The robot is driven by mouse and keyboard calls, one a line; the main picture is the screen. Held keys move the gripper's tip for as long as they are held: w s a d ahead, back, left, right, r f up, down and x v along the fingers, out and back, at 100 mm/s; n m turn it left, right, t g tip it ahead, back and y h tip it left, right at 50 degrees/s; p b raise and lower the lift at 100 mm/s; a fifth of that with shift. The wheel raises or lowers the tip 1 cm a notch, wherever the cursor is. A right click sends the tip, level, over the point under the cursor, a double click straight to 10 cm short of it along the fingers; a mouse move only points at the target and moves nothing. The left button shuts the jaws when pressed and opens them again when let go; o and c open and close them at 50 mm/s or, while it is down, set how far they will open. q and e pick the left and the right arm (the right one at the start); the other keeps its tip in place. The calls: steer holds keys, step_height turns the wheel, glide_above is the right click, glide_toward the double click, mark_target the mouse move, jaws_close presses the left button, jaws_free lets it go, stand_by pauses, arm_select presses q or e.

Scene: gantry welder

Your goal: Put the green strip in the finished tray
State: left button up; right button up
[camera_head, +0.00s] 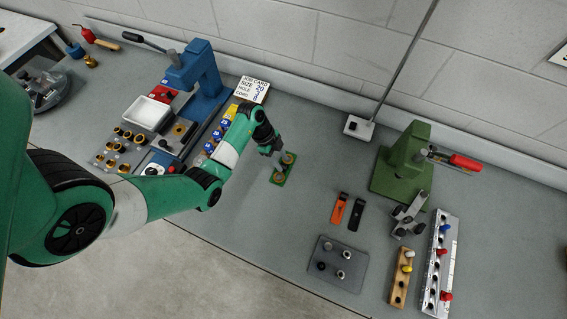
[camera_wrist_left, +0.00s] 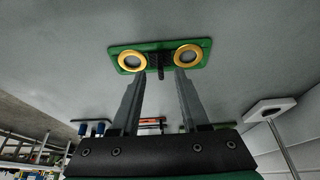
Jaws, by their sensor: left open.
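The green strip (camera_head: 280,178) lies on the grey bench in the middle of the head view. It carries two brass rings, and it also shows in the left wrist view (camera_wrist_left: 160,48) with a dark ridged piece between the rings. My left gripper (camera_head: 268,153) is open, close to the strip. In the left wrist view its two fingers (camera_wrist_left: 159,75) point at the strip, with nothing held between them. I see no label marking the finished tray. A white tray (camera_head: 147,112) stands by the blue press. My right gripper is out of view.
A green press (camera_head: 403,165), orange and black clips, a grey plate (camera_head: 338,262) with pegs, and two peg racks are at the right. Bench is clear around the strip.

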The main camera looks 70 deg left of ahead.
arm_select(q)
steer(key=shift+w+d+f, duration=0.15)
steer(key=shift+f, duration=0.5)
steer(key=shift+r, duration=0.1)
steer(key=shift+c, duration=0.3)
jaws_close()
steer(key=shift+r, duration=0.1)
